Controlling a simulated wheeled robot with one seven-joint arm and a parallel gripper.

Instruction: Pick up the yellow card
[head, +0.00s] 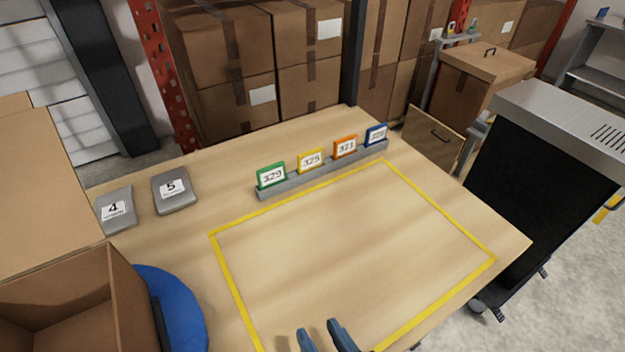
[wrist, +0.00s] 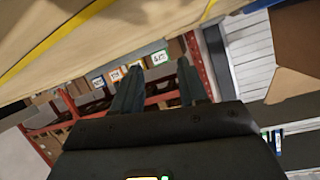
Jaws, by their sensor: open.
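The yellow card (head: 310,160) has a yellow frame around a white label that seems to read 325. It stands upright in a grey rail (head: 330,172) at the back of the table, between a green card (head: 271,175) on its left and an orange card (head: 345,147) on its right. My gripper (head: 327,338) is at the bottom edge of the head view, over the front of the table, well apart from the cards. In the wrist view its two fingers (wrist: 158,85) are spread with nothing between them. The yellow card also shows small in the wrist view (wrist: 115,75).
A blue card (head: 376,135) stands at the rail's right end. Grey plates marked 4 (head: 115,211) and 5 (head: 174,190) lie at the left. An open cardboard box (head: 75,290) and a blue round thing (head: 180,310) are at front left. The yellow-outlined table area (head: 350,240) is clear.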

